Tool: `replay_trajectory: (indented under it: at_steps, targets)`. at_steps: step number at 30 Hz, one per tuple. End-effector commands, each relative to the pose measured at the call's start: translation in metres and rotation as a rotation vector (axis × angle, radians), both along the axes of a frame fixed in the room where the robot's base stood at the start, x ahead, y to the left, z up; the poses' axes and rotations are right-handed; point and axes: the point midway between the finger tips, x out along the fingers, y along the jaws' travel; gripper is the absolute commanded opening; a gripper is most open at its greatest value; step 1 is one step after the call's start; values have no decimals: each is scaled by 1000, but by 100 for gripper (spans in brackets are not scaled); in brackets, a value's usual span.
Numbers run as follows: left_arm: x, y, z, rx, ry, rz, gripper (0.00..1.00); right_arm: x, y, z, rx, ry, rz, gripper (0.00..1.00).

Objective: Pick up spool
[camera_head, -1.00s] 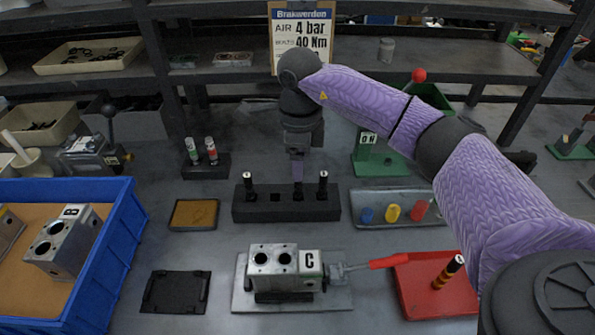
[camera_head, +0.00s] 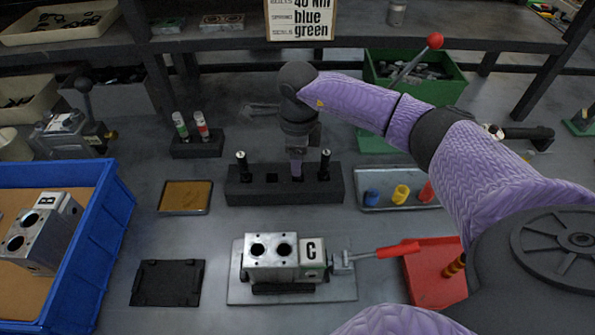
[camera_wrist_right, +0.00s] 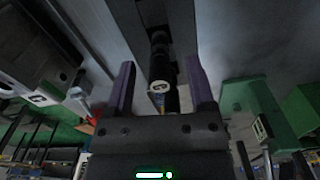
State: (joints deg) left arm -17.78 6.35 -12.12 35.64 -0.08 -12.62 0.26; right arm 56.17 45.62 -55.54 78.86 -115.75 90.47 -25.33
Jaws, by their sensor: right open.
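Two black spools with pale tops stand upright in a black rack (camera_head: 285,193), the left spool (camera_head: 242,163) and the right spool (camera_head: 324,164). Empty square holes show between them. My right gripper (camera_head: 296,168) points down over the rack between the two spools, nearer the right one. In the right wrist view my right gripper (camera_wrist_right: 159,78) is open, with a purple finger on each side. A white-ended spool (camera_wrist_right: 162,88) shows in the gap between the fingers, with no visible grip on it. My left gripper is not in view.
A metal block marked C (camera_head: 271,258) sits on a plate in front of the rack. A red tray (camera_head: 428,287) holds a banded spool (camera_head: 454,265) at the right. A blue crate (camera_head: 105,230) stands left. A grey tray (camera_head: 385,205) with coloured rings is right of the rack.

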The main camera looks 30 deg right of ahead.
Motion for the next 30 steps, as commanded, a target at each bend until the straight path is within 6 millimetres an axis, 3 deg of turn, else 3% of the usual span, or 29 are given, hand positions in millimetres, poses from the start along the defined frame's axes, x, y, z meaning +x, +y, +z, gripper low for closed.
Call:
replay_trajectory:
  at_steps: [2,9,12,23,30]
  targets:
    - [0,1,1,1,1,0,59,0,0,1,0,0,0,68]
    - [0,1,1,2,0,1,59,0,0,1,0,0,0,17]
    - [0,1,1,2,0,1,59,0,0,1,0,0,0,0]
    - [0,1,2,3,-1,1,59,0,0,6,0,-2,-1,0]
    - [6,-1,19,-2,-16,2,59,1,0,67,1,-7,0,0]
